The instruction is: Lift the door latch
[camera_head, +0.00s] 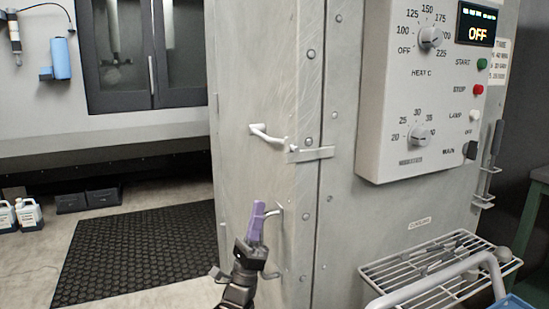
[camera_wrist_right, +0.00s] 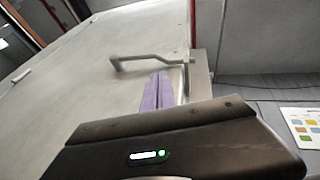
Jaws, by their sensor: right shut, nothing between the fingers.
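The door latch (camera_head: 268,137) is a pale metal lever on the grey cabinet door, with its inner end by a flat bracket (camera_head: 312,154) across the door seam. In the right wrist view the latch (camera_wrist_right: 150,60) shows just beyond my fingertips. My right gripper (camera_head: 257,220) has purple fingers, which are shut and empty. It points up, below the latch and apart from it in the head view. A bent metal handle (camera_head: 273,212) on the door is beside the fingers and partly behind them; I cannot tell whether they touch. My left gripper is not in view.
A control box (camera_head: 410,100) with dials and buttons, its display reading OFF, is right of the door. A wire rack (camera_head: 420,272) juts out at lower right. A black floor mat (camera_head: 140,245) lies left of the cabinet, with bottles (camera_head: 28,215) farther left.

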